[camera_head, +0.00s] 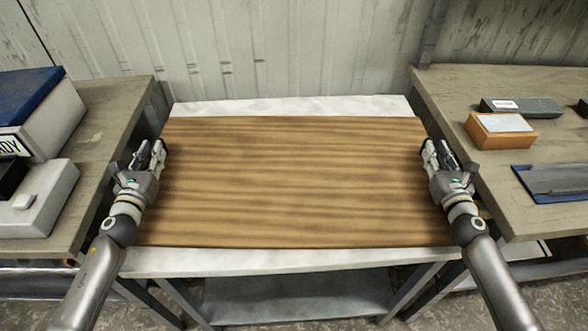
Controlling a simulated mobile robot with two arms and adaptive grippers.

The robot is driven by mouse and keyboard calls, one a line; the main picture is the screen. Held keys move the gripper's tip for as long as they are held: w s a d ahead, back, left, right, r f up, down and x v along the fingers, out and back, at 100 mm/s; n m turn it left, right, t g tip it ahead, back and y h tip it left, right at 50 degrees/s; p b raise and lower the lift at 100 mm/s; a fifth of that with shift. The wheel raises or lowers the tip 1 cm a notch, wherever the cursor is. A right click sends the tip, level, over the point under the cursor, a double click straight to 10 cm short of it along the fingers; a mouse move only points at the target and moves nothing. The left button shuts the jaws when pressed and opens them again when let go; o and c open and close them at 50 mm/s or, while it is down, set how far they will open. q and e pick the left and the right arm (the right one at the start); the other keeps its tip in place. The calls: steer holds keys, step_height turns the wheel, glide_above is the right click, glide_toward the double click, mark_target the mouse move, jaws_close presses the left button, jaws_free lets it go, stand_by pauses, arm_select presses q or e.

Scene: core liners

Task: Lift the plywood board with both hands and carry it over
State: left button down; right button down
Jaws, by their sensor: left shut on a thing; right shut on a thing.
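The plywood board (295,180) is a wide brown panel with dark grain bands running left to right. It lies level over the pale table (290,105) in the middle; I cannot tell whether it touches the top or is slightly raised. My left gripper (160,150) is shut on the board's left edge, towards the back. My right gripper (430,150) is shut on the right edge at about the same depth. The fingertips are small and partly hidden by the gripper bodies.
A bench (115,110) at left holds a white box (55,125) with a blue top and a grey device (45,200). A bench (440,85) at right holds an orange-brown block (500,140), a dark grey block (522,106) and a blue tray (525,180). A panelled wall stands behind.

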arm_select(q)
steer(key=shift+w+r, duration=0.1)
steer(key=shift+r, duration=0.2)
arm_select(e)
steer(key=shift+w+r, duration=0.1)
steer(key=shift+r, duration=0.2)
arm_select(q)
steer(key=shift+w, duration=0.1)
arm_select(e)
steer(key=shift+w, duration=0.1)
arm_select(q)
steer(key=shift+r, duration=0.15)
arm_select(e)
steer(key=shift+r, duration=0.15)
